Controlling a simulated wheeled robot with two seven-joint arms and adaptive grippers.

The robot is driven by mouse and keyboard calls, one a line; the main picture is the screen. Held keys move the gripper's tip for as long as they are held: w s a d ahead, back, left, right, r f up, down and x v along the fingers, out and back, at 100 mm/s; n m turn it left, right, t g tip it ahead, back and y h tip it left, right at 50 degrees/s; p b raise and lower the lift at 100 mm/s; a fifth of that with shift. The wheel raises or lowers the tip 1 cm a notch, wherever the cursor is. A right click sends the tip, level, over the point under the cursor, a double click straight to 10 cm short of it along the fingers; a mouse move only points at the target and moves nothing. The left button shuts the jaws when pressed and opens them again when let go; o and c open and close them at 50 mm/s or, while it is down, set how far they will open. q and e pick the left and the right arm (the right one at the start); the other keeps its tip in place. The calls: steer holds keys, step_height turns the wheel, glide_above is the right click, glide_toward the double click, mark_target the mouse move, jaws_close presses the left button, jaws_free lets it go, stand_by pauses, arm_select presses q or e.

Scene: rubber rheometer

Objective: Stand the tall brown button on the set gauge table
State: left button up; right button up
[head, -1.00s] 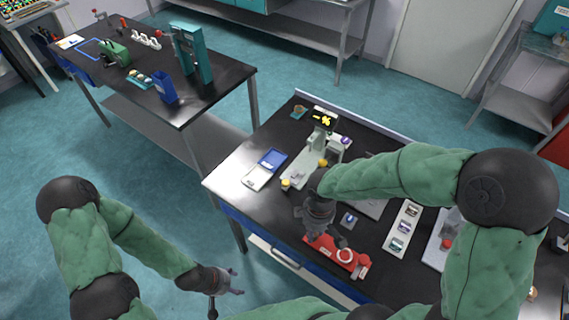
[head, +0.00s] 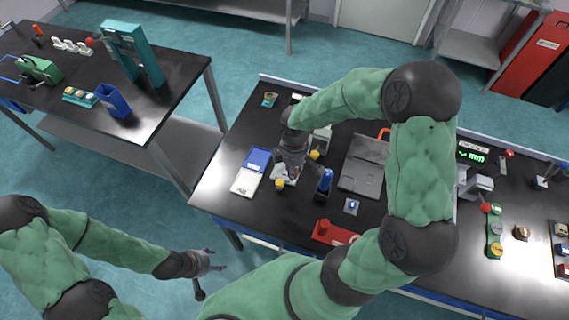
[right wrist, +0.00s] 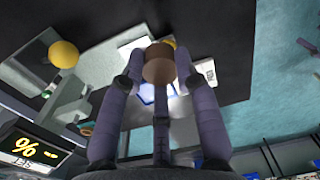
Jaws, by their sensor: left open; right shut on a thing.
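My right gripper (head: 288,170) is shut on the brown button (right wrist: 159,65), a short cylinder between its fingertips in the right wrist view. In the head view the fingers hide the button. The gripper hangs over the front of the pale grey-green gauge, beside its yellow knobs (head: 314,155). The gauge's % display (right wrist: 32,146) shows at lower left in the right wrist view; my arm hides it in the head view. I cannot tell whether the button touches the gauge table. My left gripper (head: 215,262) is open and empty, off the bench's front edge.
A blue and white tray (head: 252,170) lies left of the gauge. A dark stand with a blue top (head: 325,182), a grey case (head: 362,165) and a red holder (head: 330,232) lie to its right. A gauge with a green mm display (head: 470,154) stands farther right.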

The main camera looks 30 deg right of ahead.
steer(key=w+f, duration=0.2)
steer(key=w+d+f, duration=0.1)
steer(key=w+f, duration=0.1)
steer(key=w, duration=0.1)
steer(key=w+f, duration=0.2)
steer(key=shift+w+d+f, duration=0.2)
steer(key=shift+d+f, duration=0.1)
steer(key=shift+f, duration=0.05)
steer(key=shift+w+f, duration=0.15)
steer(key=shift+f, duration=0.8)
steer(key=shift+w+f, duration=0.1)
steer(key=shift+f, duration=0.8)
steer(key=shift+b, duration=0.35)
steer(key=shift+f, duration=0.15)
steer(key=o, duration=1)
step_height(320, 180, up, 12)
steer(key=p, duration=0.1)
steer(key=shift+d+r, duration=0.15)
steer(key=shift+r, duration=0.05)
